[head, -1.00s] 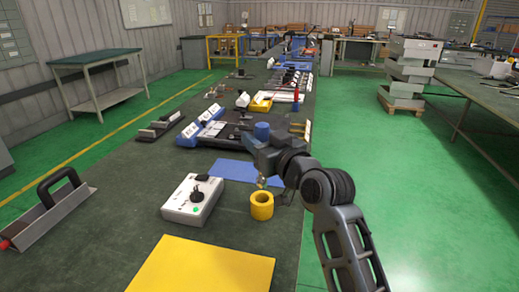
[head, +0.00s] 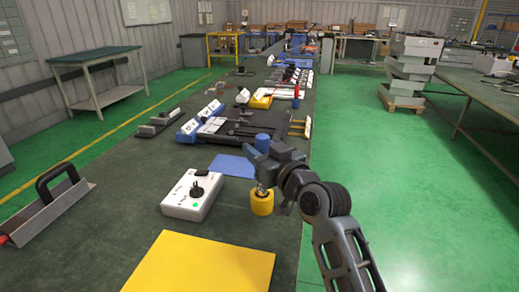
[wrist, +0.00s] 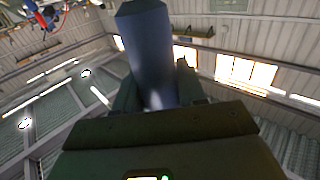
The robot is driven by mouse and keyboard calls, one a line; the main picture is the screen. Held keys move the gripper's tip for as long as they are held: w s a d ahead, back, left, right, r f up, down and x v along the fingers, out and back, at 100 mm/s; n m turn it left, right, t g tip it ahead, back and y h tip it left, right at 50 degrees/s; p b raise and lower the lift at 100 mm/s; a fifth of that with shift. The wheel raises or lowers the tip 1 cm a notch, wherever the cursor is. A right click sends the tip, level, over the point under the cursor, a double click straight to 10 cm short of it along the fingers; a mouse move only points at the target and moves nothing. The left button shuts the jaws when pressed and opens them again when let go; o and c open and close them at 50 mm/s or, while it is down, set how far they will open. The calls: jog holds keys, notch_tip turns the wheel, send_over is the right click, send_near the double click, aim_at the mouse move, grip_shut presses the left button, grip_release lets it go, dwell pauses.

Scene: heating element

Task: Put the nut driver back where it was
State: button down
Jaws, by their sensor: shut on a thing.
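The nut driver has a blue handle (head: 262,143) that stands up out of my gripper (head: 266,158) in the head view. In the wrist view the handle (wrist: 148,45) rises between the two fingers (wrist: 156,85), which are shut on it. A thin metal shaft (head: 261,188) shows below my gripper, roughly upright. It points down at the yellow round holder (head: 262,205) near the table's right edge. The shaft's low end is at the holder's opening in the picture; I cannot tell how far in it is.
A white box with a black knob (head: 192,197) stands left of the holder. A blue mat (head: 232,166) lies behind, a yellow mat (head: 200,265) in front. A black tool tray (head: 235,128) lies farther back. A metal tray with a black handle (head: 50,210) is at left.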

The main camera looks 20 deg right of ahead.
jog(key=c, duration=0.7)
grip_release()
jog(key=shift+o, duration=0.2)
jog(key=shift+r+p, duration=0.5)
jog(key=shift+p, duration=0.05)
jog(key=shift+s+r, duration=0.15)
jog(key=shift+s, duration=0.05)
jog(key=s+d+b, duration=0.1)
jog(key=s+d, duration=0.1)
jog(key=s, duration=0.9)
jog(key=shift+s, duration=0.25)
